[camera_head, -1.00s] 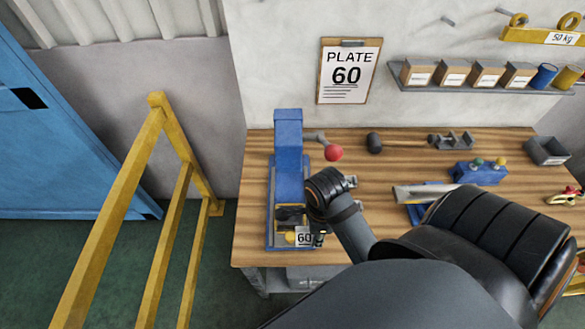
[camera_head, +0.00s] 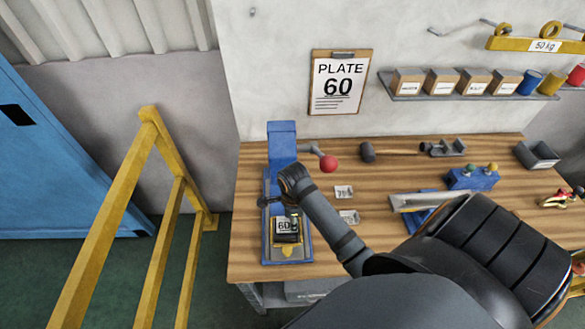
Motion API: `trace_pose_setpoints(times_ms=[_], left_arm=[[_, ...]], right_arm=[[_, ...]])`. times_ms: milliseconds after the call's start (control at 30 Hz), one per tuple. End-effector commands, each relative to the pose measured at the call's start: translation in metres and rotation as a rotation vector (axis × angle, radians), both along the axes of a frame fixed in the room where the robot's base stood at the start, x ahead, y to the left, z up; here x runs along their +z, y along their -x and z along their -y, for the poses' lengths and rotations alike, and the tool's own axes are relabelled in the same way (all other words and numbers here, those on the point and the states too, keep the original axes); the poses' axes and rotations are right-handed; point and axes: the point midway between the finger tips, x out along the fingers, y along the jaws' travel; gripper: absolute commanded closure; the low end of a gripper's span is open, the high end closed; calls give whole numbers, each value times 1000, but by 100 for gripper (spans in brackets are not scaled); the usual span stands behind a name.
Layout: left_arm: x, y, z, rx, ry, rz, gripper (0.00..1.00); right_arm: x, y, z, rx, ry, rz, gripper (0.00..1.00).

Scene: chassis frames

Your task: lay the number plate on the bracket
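The number plate (camera_head: 286,225), a small white tag marked 60, is at the front of the blue bench press (camera_head: 281,145). It appears over a dark and yellow part, perhaps the bracket (camera_head: 288,240), on the blue base; I cannot tell whether they touch. My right gripper (camera_head: 281,208), on the arm from the right, is right above and behind the plate. Its dark fingers are small and partly hidden, so I cannot tell whether they grip it. My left gripper is not in view.
Two other small plates (camera_head: 344,191) (camera_head: 349,216) lie on the wooden bench (camera_head: 400,180) right of the press. Yellow rails (camera_head: 160,230) are at left. A clipboard (camera_head: 339,80) reads PLATE 60.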

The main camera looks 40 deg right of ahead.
Motion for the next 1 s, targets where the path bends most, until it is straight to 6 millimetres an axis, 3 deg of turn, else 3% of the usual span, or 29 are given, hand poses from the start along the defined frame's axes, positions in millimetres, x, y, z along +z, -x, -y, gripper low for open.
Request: trace_pose_setpoints(times_ms=[167,433,1000], left_arm=[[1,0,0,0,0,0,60],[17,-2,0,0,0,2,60],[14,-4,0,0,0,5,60]], right_arm=[[-4,-4,1,0,0,0,100],[-37,-6,1,0,-2,-1,100],[-53,-2,0,-1,-4,-10,100]])
